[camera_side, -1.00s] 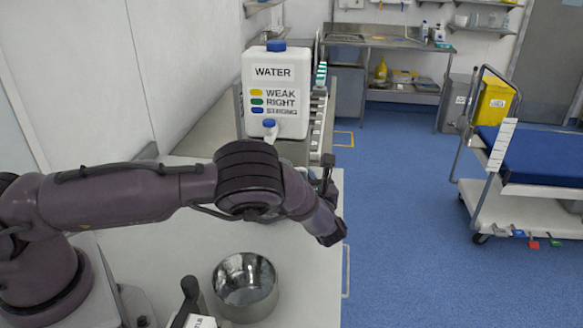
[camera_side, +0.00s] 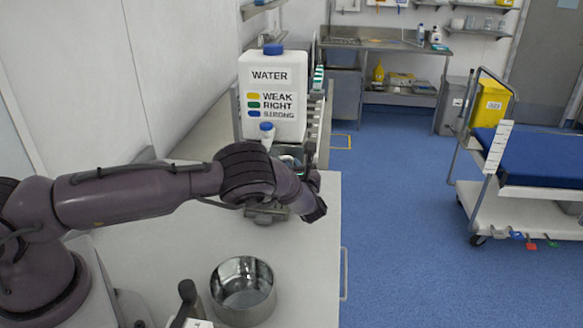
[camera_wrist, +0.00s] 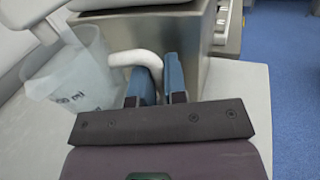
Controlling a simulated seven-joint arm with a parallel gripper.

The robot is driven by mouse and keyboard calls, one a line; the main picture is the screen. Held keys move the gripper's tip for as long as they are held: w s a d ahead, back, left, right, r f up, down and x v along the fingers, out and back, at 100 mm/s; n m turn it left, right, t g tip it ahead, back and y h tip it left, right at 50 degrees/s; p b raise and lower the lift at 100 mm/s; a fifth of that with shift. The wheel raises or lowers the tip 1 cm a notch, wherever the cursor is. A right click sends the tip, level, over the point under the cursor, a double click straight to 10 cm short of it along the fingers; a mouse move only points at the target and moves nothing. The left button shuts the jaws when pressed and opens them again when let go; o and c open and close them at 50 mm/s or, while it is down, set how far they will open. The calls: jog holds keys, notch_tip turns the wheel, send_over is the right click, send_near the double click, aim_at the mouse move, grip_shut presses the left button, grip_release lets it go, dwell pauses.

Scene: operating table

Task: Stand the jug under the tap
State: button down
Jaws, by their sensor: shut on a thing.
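The jug (camera_wrist: 72,72) is clear, with "ml" markings, and shows on the left of the wrist view. My gripper (camera_wrist: 157,78) is shut on its white handle (camera_wrist: 138,60), between two blue fingers. The jug is beside the front of a metal stand. I cannot tell whether its base touches the worktop. The white water container (camera_side: 273,95) stands at the back of the worktop in the side view. Its blue-topped tap (camera_side: 267,134) faces forward, partly above my arm. My arm hides most of the jug in the side view.
The metal stand (camera_wrist: 185,50) rises close behind my fingers. A steel bowl (camera_side: 243,291) sits on the pale worktop (camera_side: 305,240) at the front. A wall runs along the left. Blue floor lies beyond the right edge.

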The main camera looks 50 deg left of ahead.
jog(key=shift+f, duration=0.1)
jog(key=c, duration=1.6)
grip_release()
jog(key=o, duration=0.4)
jog(key=shift+o, duration=0.2)
jog(key=v, duration=1.2)
jog(key=shift+o, duration=0.4)
jog(key=o, duration=1.1)
